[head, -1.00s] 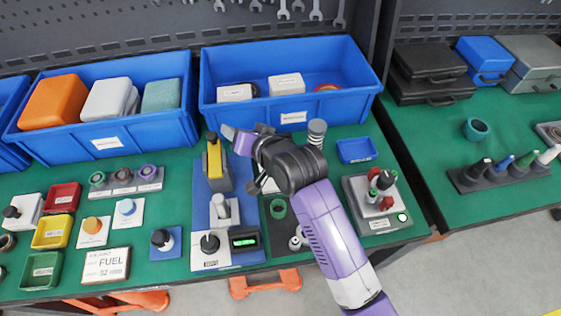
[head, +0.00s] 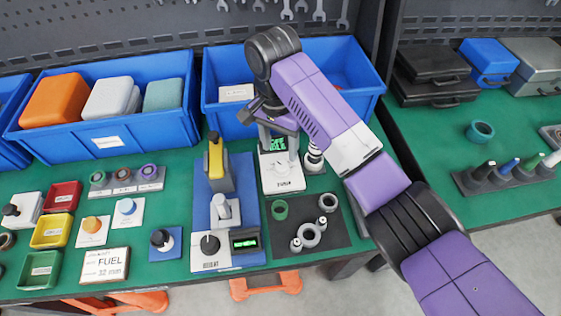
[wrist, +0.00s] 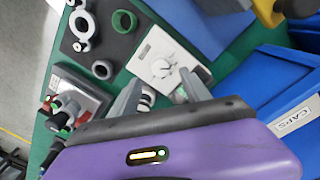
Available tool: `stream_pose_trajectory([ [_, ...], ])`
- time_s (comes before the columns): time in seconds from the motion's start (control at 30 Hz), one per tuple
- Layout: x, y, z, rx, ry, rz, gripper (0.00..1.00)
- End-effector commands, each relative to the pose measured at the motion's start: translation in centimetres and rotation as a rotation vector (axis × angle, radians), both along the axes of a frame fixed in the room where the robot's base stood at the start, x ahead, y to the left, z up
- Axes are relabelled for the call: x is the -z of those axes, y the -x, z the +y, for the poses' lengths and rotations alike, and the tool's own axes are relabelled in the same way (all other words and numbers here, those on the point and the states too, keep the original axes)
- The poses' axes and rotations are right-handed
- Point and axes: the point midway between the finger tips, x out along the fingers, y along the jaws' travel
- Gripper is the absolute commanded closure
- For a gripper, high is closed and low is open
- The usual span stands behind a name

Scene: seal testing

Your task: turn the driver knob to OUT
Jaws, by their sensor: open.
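The labels are too small to tell which is the driver knob. My gripper (wrist: 158,95) is open and empty, its grey fingers over the near edge of the second unit. In the head view, my gripper (head: 279,138) is above that unit's back part, far from the black knob.
A yellow-topped fixture (head: 216,165) rises from the blue base. A dark mat (head: 330,232) with several rings lies right of it. Blue bins (head: 110,140) line the back. In the wrist view, a grey-and-red fixture (wrist: 84,93) stands left; my arm hides it in the head view.

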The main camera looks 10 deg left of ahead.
Motion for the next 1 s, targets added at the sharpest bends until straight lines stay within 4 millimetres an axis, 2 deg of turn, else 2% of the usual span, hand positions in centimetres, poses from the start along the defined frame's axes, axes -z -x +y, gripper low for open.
stream_pose_trajectory([
  [0.4,5.9,0.1,-0.3,-0.001,-0.001,-0.001,0.45],
  [0.6,7.0,0.2,-0.3,-0.003,-0.001,-0.002,0.45],
  [0.83,7.1,0.1,-0.3,-0.003,-0.002,-0.003,0.45],
  [1.0,7.0,0.1,-0.3,-0.003,-0.002,-0.003,0.78],
])
